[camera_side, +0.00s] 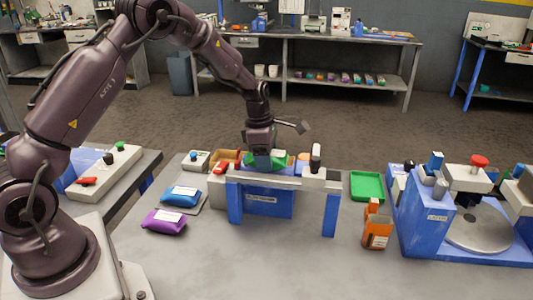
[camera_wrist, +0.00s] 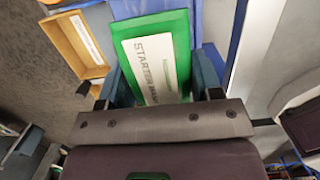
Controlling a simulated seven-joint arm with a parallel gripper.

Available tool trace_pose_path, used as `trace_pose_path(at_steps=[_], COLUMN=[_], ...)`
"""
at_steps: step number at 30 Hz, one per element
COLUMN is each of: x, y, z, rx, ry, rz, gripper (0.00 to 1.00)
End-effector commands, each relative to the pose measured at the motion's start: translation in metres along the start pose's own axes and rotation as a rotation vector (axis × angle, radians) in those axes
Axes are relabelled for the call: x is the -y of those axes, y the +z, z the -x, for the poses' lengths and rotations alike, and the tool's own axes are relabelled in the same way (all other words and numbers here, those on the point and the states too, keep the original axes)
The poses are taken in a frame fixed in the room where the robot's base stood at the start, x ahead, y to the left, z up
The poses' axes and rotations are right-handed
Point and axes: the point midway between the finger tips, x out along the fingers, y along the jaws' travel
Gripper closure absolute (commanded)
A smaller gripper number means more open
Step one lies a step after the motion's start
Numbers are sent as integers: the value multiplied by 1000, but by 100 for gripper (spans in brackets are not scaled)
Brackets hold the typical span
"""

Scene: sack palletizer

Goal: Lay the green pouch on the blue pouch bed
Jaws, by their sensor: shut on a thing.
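The green pouch (camera_wrist: 182,35) with a white label fills the space between the two fingers of my gripper (camera_wrist: 158,82) in the wrist view. My gripper is shut on it. In the side view the pouch (camera_side: 265,161) is partly hidden by my gripper (camera_side: 262,156) and the station's front bar. A blue pouch (camera_side: 181,195) with a white label lies flat on a thin grey plate (camera_side: 196,206) at the left of the table. My gripper is to the right of and behind that blue pouch.
A purple pouch (camera_side: 164,222) lies in front of the blue one. A blue-legged station (camera_side: 285,184) stands before my gripper. An orange-brown box (camera_side: 376,232), a green tray (camera_side: 367,186) and a blue machine (camera_side: 428,228) are to the right. The table's front middle is clear.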

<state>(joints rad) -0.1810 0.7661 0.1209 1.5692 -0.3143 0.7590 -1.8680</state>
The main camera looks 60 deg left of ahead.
Motion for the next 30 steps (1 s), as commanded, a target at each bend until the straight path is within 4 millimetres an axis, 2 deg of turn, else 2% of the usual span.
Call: trace_pose_path(at_steps=[19,30], x=[0,0], y=[-1,-2], z=[-4,-14], rx=[0,-1], ry=[0,0], rz=[-1,-1], gripper=[67,67])
